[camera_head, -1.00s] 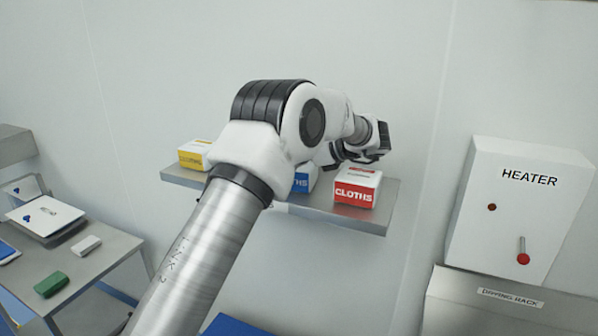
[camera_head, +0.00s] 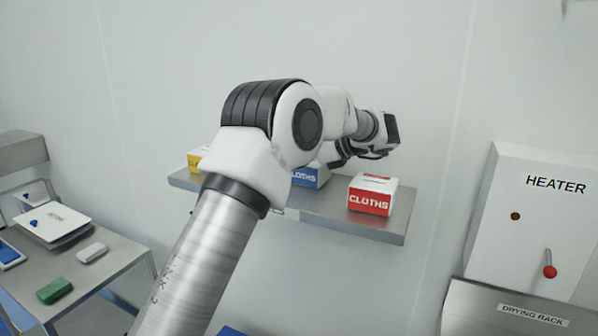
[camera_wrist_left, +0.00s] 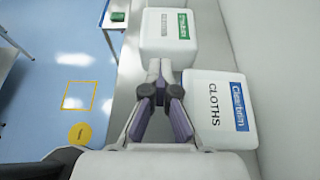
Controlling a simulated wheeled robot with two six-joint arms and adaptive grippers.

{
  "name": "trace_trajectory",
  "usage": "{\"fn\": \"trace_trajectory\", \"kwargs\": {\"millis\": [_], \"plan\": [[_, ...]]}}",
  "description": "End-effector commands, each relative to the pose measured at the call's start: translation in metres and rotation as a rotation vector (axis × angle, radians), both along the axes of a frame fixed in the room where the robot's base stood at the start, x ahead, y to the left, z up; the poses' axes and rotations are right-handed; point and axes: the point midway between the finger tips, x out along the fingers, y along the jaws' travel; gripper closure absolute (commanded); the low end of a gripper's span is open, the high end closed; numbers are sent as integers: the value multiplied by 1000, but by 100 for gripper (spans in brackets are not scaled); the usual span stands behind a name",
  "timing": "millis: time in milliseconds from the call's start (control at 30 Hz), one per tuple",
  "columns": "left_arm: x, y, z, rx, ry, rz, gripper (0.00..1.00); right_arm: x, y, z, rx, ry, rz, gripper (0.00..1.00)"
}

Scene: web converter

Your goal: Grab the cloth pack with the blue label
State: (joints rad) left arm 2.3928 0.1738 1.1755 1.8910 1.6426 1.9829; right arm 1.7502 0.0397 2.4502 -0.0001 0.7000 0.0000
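The cloth pack with the blue label (camera_head: 312,178) sits on the wall shelf, partly hidden behind my left arm. In the left wrist view the white pack with its blue label (camera_wrist_left: 220,108) is close on the right, beside my fingers. My left gripper (camera_wrist_left: 159,66) has its fingertips together with nothing visible between them. In the head view my left gripper (camera_head: 345,155) is at the shelf, between the blue and red packs in the picture, with its fingertips partly hidden. My right gripper is out of view.
A red pack (camera_head: 373,195) stands right of the blue one, and a yellow pack (camera_head: 196,159) is at the shelf's left. A green-labelled pack (camera_wrist_left: 166,30) lies ahead of my fingers. The heater (camera_head: 535,220) and drying rack (camera_head: 510,310) are at right.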

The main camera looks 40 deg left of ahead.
Motion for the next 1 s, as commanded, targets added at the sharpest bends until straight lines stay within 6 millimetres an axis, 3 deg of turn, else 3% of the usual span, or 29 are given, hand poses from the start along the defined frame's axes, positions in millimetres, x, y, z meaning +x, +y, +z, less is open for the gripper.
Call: {"fn": "trace_trajectory", "kwargs": {"millis": [33, 100, 533, 700, 967, 1000], "plan": [[-11, 1, -5, 0, -4, -1, 100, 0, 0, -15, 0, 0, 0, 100], [-27, 2, -3, -1, -5, 0, 100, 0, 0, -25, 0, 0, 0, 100], [-127, 11, 11, 5, -12, -1, 100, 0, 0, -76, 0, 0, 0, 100], [-144, 12, 16, 5, -9, -2, 100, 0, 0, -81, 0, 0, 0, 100], [-145, 12, 19, 6, -8, -2, 100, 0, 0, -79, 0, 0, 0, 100], [-145, 12, 19, 6, -8, -2, 88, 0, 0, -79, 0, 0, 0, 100]]}}
